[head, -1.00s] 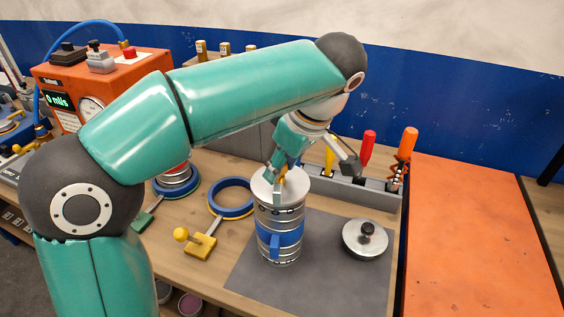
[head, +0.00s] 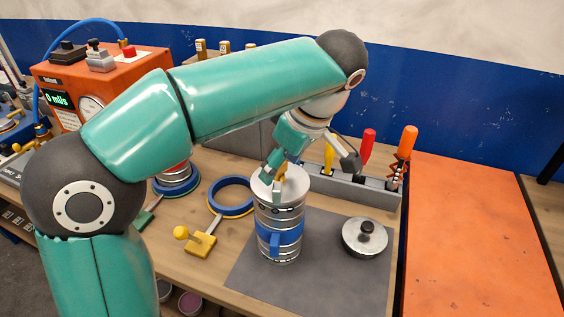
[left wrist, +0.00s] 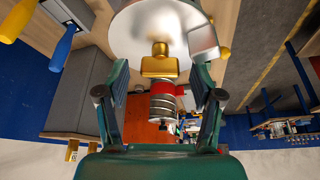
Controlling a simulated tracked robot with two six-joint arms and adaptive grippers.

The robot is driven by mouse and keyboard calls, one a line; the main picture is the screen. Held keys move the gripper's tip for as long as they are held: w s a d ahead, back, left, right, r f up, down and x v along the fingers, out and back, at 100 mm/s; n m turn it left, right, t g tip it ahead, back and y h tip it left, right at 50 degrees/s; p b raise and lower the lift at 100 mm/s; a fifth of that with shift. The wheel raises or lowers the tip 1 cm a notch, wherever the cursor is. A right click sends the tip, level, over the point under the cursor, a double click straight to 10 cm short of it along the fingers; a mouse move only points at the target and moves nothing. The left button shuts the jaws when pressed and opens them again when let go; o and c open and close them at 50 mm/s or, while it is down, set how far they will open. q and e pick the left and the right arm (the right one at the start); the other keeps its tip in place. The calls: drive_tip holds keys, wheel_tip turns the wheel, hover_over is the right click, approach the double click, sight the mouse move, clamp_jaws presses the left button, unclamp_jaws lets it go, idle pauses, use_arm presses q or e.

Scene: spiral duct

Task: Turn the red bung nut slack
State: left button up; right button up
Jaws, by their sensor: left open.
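A silver canister (head: 281,243) with a blue band stands upright on the grey mat, with a pale round lid (head: 293,187) on top. A brass fitting (left wrist: 160,64) stands up from the lid in the left wrist view. My left gripper (head: 279,180) is over the lid, pointing down at it. Its open fingers (left wrist: 158,72) are on either side of the brass fitting, with gaps showing in the wrist view. I cannot make out a red bung nut on this canister. A red-banded canister (left wrist: 163,92) shows beyond the fitting. My right gripper is out of view.
A round metal lid with a black knob (head: 365,238) lies on the grey mat (head: 318,279). A tool rack (head: 350,188) with colored handles stands behind. A blue ring (head: 231,197) and a yellow-handled tool (head: 199,242) lie at left. An orange panel (head: 475,235) is at right.

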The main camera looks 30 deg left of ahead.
use_arm(q)
drive_tip(key=v, duration=0.7)
drive_tip(key=shift+r, duration=0.15)
